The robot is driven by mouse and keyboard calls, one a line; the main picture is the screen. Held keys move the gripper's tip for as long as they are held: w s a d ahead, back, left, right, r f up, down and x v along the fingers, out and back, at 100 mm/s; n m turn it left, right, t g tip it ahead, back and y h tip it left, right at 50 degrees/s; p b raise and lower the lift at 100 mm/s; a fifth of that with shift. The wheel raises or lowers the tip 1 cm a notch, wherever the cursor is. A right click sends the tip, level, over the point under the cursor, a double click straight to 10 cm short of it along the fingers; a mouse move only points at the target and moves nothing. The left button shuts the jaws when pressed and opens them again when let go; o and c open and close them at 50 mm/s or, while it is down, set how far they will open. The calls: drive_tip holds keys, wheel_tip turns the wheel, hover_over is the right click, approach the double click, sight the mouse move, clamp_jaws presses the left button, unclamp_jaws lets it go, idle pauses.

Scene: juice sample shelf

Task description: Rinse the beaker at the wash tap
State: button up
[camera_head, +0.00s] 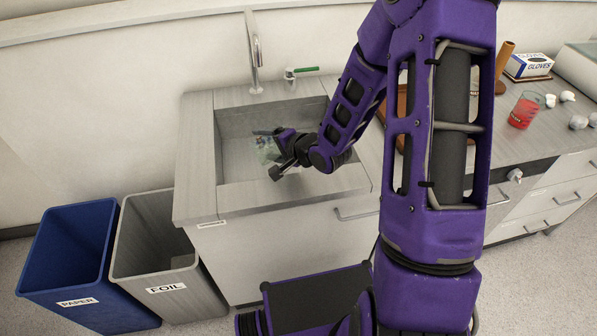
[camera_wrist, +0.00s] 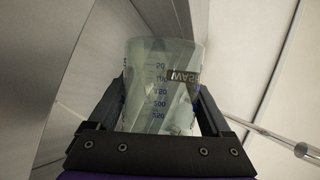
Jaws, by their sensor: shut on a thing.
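The beaker (camera_wrist: 160,75) is clear glass with volume marks and a dark label reading "WASH", its letters mirrored or upside down. My gripper (camera_wrist: 160,112) is shut on it, a finger on each side, in the wrist view. In the head view my gripper (camera_head: 277,150) is inside the sink basin (camera_head: 238,165), and the beaker (camera_head: 264,150) shows only partly there, tilted. The wash tap (camera_head: 256,60) stands behind the basin, its spout above the back of the sink. A green-handled valve (camera_head: 303,71) is to its right. I cannot tell whether water is running.
A blue PAPER bin (camera_head: 65,260) and a grey FOIL bin (camera_head: 160,260) stand on the floor left of the sink. On the right counter are a cup of red liquid (camera_head: 524,112), a gloves box (camera_head: 530,66) and crumpled white pieces (camera_head: 578,122).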

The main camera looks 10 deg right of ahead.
drive_tip(key=shift+d+f+y, duration=0.15)
drive_tip(key=shift+d+y, duration=0.15)
drive_tip(key=shift+d, duration=0.05)
idle(0.5)
drive_tip(key=shift+w+d+r+m+y, duration=0.1)
drive_tip(key=shift+r+m+y, duration=0.4)
drive_tip(key=shift+m, duration=0.2)
idle(0.9)
drive_tip(key=shift+d+f+m+y, duration=0.1)
drive_tip(key=shift+f+m+y, duration=0.1)
drive_tip(key=shift+m+y, duration=0.1)
idle(0.3)
drive_tip(key=shift+r, duration=0.2)
drive_tip(key=shift+a+f+n+h, duration=0.45)
drive_tip(key=shift+n+h, duration=0.35)
drive_tip(key=shift+a+r, duration=0.15)
drive_tip(key=shift+a, duration=0.05)
drive_tip(key=shift+d+h, duration=0.1)
drive_tip(key=shift+h, duration=0.2)
drive_tip(key=shift+n, duration=0.3)
